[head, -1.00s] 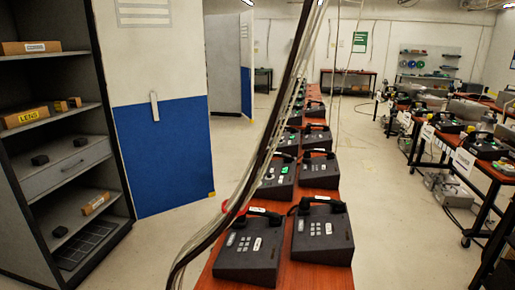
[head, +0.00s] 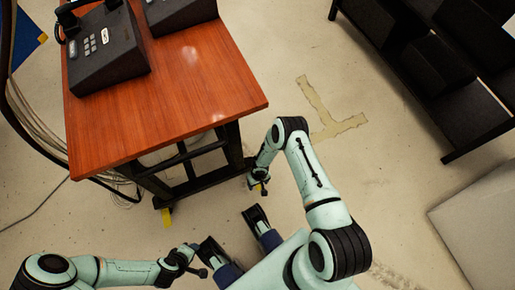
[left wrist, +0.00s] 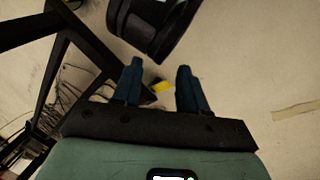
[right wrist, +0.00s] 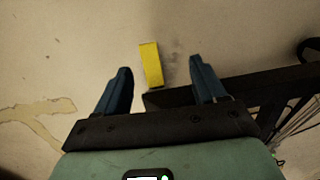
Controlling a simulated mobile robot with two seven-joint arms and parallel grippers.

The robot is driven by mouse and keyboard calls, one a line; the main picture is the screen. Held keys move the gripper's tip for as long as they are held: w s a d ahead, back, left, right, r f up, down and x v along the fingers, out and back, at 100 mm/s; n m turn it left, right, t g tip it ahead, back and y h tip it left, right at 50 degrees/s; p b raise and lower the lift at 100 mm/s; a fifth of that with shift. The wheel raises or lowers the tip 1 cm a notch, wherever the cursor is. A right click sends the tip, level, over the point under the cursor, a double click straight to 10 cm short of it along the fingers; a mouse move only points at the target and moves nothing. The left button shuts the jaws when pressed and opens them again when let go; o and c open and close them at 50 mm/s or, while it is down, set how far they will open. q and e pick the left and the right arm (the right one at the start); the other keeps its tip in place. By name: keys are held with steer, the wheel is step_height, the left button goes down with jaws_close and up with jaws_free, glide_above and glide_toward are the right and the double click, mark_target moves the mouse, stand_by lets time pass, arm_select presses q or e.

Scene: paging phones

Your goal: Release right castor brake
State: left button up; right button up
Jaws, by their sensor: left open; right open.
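The table (head: 190,85) with a red-brown top and black legs stands at the upper left of the head view. A small yellow tab, the right castor brake (right wrist: 150,66), lies near the end of a black foot bar (right wrist: 260,84). My right gripper (head: 259,185) is low by the table's right leg. In the right wrist view its open fingers (right wrist: 159,64) stand either side of the tab; contact cannot be told. Another yellow tab (head: 166,217) is at the left leg's foot. My left gripper (head: 202,271) is open and empty, low at the bottom of the head view.
Dark phones (head: 105,45) sit on the table. Cables (head: 45,130) hang down at its left. A black shelf unit (head: 425,65) stands at the upper right, with a pale box (head: 480,225) below it. The floor between has a worn tape mark (head: 325,115).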

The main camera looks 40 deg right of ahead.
step_height(320, 180, down, 3)
steer(key=w+d+h, duration=0.1)
steer(key=w+d, duration=0.1)
arm_select(q)
steer(key=w+a+f+t+y+b, duration=0.1)
steer(key=w+a+f+b, duration=0.25)
steer(key=w+f, duration=0.2)
arm_select(e)
glide_above(259, 186)
step_height(259, 186, down, 6)
steer(key=shift+f+b, duration=0.1)
steer(key=shift+b, duration=0.3)
step_height(259, 186, down, 6)
steer(key=b, duration=0.3)
steer(key=shift+b, duration=0.35)
arm_select(q)
steer(key=s+f+n+g, duration=0.1)
steer(key=s+f+g, duration=0.2)
steer(key=s+f, duration=0.3)
steer(key=shift+s+a+f, duration=0.2)
steer(key=shift+s+f, duration=0.15)
steer(key=shift+s, duration=1.85)
arm_select(e)
steer(key=shift+f, duration=0.3)
